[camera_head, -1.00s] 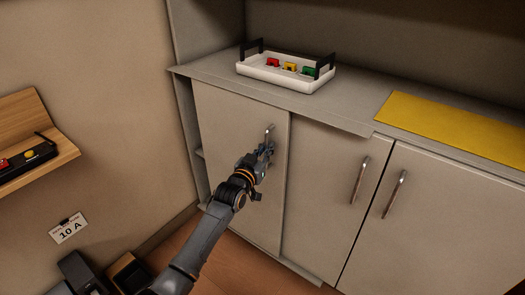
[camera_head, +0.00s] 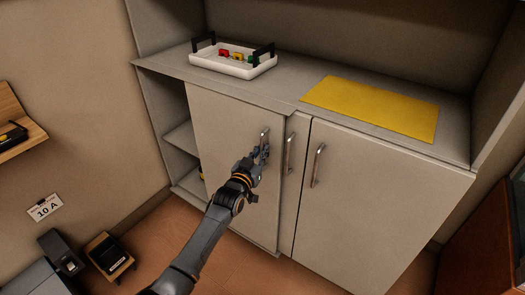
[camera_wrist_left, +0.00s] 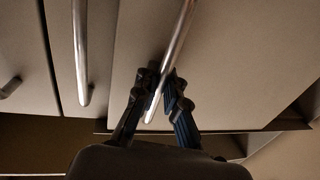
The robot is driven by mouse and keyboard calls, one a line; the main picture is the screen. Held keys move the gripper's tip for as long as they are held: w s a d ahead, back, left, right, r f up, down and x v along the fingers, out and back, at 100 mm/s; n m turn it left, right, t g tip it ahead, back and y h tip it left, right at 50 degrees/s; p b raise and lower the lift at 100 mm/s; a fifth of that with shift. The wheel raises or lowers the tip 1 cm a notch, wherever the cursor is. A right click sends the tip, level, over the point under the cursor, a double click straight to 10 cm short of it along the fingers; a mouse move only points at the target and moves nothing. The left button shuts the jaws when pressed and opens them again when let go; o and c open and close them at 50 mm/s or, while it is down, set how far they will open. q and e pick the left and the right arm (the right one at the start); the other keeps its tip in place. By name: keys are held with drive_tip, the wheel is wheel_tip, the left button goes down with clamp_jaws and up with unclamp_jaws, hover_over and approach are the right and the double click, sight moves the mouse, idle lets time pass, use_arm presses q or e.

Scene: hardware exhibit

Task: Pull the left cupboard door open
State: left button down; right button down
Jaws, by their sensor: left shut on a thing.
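The left cupboard door (camera_head: 225,165) is a flat beige panel with an upright metal handle (camera_head: 264,137) near its right edge. It stands in front of part of the middle door, and a shelved opening (camera_head: 172,130) shows at its left. My left gripper (camera_head: 259,155) is shut on the handle's lower part. In the left wrist view the handle (camera_wrist_left: 174,45) runs between the two fingers (camera_wrist_left: 162,98). The middle door's handle (camera_head: 289,153) stands close to the right of the gripped one. My right gripper is not in view.
A white tray (camera_head: 200,61) with black handles and small coloured pieces stands on the counter, left of a yellow mat (camera_head: 370,106). The right door has its own handle (camera_head: 318,165).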

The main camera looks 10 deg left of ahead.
use_arm(q)
drive_tip(key=shift+a+f, duration=0.1)
drive_tip(key=shift+f, duration=0.1)
drive_tip(key=c, duration=1.7)
unclamp_jaws()
drive_tip(key=shift+s+a+r, duration=0.1)
drive_tip(key=shift+r, duration=0.05)
drive_tip(key=s+a, duration=0.1)
drive_tip(key=s, duration=1.1)
drive_tip(key=shift+a, duration=0.4)
